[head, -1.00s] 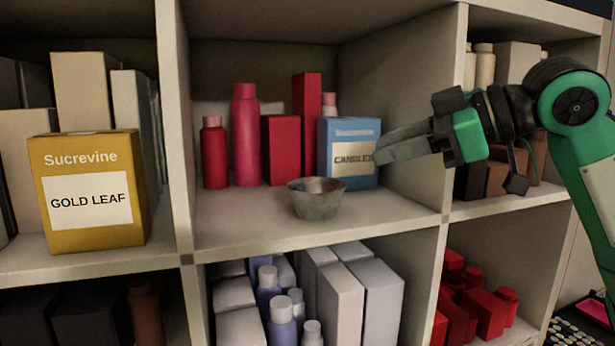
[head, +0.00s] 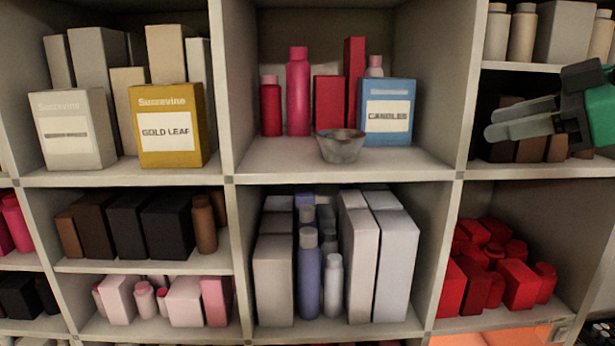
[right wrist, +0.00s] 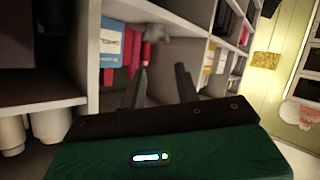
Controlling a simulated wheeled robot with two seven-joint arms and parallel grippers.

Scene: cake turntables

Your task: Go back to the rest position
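My right gripper (head: 487,124) is at the right of the head view, in front of the shelf's right-hand column. Its two grey fingers are apart with nothing between them. The right wrist view also shows the fingers (right wrist: 160,80) spread and empty. The blue CANDLES box (head: 388,112) stands upright on the middle shelf, well left of the gripper and apart from it. A small grey metal bowl (head: 340,147) sits in front of that box's left side. My left gripper is in neither view.
The white shelf unit (head: 345,178) fills the head view. A gold GOLD LEAF box (head: 168,125) and a pale box (head: 72,130) stand in the left compartment. Red bottles and boxes stand behind the bowl. Red items (head: 516,283) fill a lower right compartment. The space before the middle compartments looks clear.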

